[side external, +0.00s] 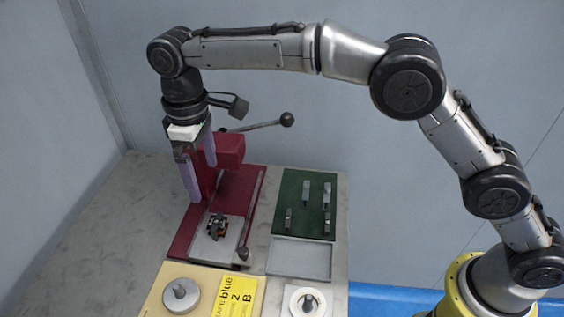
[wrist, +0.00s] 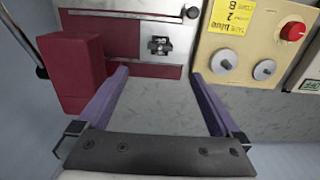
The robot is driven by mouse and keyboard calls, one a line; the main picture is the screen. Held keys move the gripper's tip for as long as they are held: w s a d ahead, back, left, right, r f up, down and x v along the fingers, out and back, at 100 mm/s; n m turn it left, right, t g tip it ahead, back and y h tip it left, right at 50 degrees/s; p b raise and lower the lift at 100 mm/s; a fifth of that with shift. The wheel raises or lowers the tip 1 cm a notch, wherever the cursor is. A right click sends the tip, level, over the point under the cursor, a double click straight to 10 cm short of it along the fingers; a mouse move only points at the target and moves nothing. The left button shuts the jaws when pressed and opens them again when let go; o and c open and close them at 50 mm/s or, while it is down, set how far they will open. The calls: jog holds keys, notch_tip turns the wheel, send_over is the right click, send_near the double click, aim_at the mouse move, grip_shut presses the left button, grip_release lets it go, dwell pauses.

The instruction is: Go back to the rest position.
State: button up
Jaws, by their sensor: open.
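My gripper (side external: 202,182) is open, with its two purple fingers pointing down beside the red column (side external: 226,151) of the coil winder. In the wrist view my gripper (wrist: 159,74) has nothing between its fingers; bare grey bench shows there. A small dark part with some orange (side external: 217,227) sits on the winder's silver plate (side external: 203,247), apart from the fingers. It also shows in the wrist view as a dark part (wrist: 160,45) on the plate (wrist: 130,28), ahead of the fingertips. The rest position is not marked in either view.
The red block (wrist: 72,72) stands close to the left finger. A black-knobbed lever (side external: 262,124) sticks out behind. A green tray (side external: 290,190) with several metal pieces, an empty grey tray (side external: 300,258) and a cream panel (side external: 215,305) with a yellow note (side external: 235,295) lie right and front.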

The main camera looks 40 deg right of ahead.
jog(key=d+r+m+t+y, duration=0.1)
jog(key=d+r+m+t, duration=0.1)
jog(key=d+r, duration=1.1)
jog(key=s+d+r+m+t, duration=0.2)
jog(key=s+d+r+m, duration=0.1)
jog(key=s+d+r, duration=0.55)
jog(key=s+d+f+m+t, duration=0.1)
jog(key=s+d+f, duration=0.2)
jog(key=s+d, duration=0.3)
jog(key=s+d+f+m, duration=0.1)
jog(key=s+d+f, duration=0.2)
jog(key=s+d, duration=0.35)
jog(key=s+f+m+h, duration=0.1)
jog(key=s+f+m, duration=0.1)
jog(key=s+f, duration=0.6)
notch_tip(320, 180, down, 2)
jog(key=shift+s+f+t, duration=0.15)
jog(key=shift+s+t, duration=0.05)
jog(key=shift+t, duration=0.1)
